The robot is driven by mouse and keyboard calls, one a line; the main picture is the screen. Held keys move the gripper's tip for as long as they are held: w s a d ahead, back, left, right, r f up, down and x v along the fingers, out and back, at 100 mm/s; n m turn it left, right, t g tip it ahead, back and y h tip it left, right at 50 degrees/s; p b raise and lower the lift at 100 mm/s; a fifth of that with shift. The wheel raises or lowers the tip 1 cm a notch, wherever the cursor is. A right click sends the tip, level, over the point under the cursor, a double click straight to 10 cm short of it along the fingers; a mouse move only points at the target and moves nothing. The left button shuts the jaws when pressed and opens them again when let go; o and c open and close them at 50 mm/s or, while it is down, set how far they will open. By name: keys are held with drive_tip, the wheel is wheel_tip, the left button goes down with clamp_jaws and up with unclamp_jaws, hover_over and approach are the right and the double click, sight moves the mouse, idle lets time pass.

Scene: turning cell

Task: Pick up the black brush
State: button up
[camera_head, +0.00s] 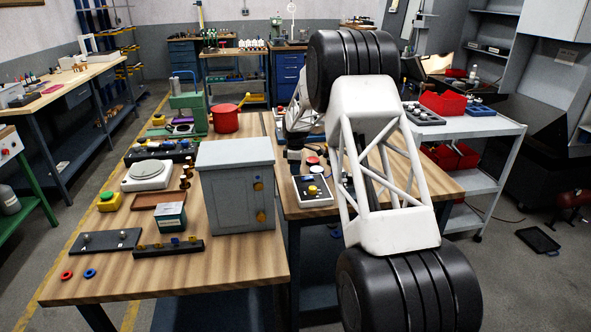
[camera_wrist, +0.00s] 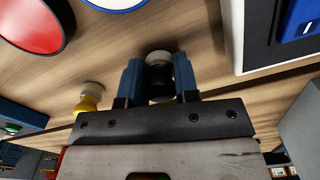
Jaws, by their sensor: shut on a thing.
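In the wrist view my gripper (camera_wrist: 158,78) has its two blue fingers closed around a short black rounded piece with a pale end, which I take to be the black brush (camera_wrist: 159,80). It is between the fingers, over or on the wooden table; I cannot tell whether it touches the wood. Most of its length is hidden by the gripper body. In the head view my arm's large white and black links cover much of the right side, and I cannot make out the fingertips or the brush clearly.
In the wrist view a yellow and white piece (camera_wrist: 90,98) stands left of the gripper, with a red disc (camera_wrist: 32,22) beyond. In the head view a grey cabinet (camera_head: 235,190) and a box with a yellow knob (camera_head: 313,191) stand close by.

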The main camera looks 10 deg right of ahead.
wheel_tip(320, 180, up, 10)
drive_tip(key=shift+f, duration=0.1)
idle(0.4)
idle(0.5)
drive_tip(key=shift+o, duration=1.3)
drive_tip(key=shift+c, duration=0.6)
drive_tip(key=shift+s+d, duration=0.25)
drive_tip(key=shift+d, duration=0.25)
drive_tip(key=s+d+r, duration=0.2)
drive_tip(key=s+d, duration=0.5)
drive_tip(key=d, duration=0.1)
drive_tip(key=s+d+r, duration=0.3)
drive_tip(key=s+d, duration=0.4)
drive_tip(key=d, duration=0.2)
drive_tip(key=shift+d+r, duration=0.15)
drive_tip(key=shift+d, duration=0.05)
